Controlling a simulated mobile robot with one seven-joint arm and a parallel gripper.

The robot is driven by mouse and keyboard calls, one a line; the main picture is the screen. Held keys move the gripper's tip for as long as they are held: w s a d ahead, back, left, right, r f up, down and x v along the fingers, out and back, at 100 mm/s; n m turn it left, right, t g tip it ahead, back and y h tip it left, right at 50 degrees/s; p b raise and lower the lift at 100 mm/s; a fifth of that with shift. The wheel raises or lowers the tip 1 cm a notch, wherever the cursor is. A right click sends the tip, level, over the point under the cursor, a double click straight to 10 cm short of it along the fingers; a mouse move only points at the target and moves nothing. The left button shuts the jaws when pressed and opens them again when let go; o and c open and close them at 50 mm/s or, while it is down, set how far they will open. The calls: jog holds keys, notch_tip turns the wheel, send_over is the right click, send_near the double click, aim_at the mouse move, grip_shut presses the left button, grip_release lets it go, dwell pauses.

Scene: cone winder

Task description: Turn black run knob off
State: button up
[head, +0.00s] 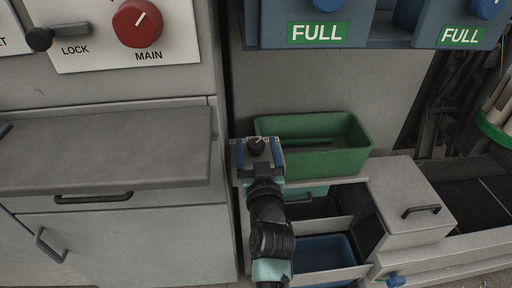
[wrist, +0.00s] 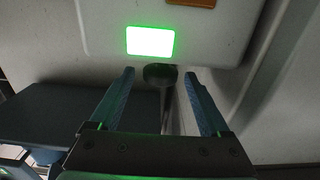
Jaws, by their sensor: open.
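In the wrist view a dark rounded knob (wrist: 160,74) sits on a pale panel, just below a lit green lamp. A dark upright shape runs down beneath it. My gripper (wrist: 161,78) is open, with one blue finger on each side of the knob and visible gaps between. I cannot tell how the knob is turned, and no lettering shows beside it. In the head view my gripper (head: 257,150) is in front of a green bin, with a small dark round piece between its fingers. I cannot tell whether that piece is the knob.
A lit green lamp (wrist: 150,41) and an orange plate (wrist: 191,2) are on the panel. A red MAIN knob (head: 138,23) and a black LOCK lever (head: 39,39) are at upper left. A grey shelf (head: 105,150) juts out left; the green bin (head: 340,160) stands right.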

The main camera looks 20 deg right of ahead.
jog(key=shift+x, duration=0.8)
jog(key=shift+b, duration=0.3)
grip_shut()
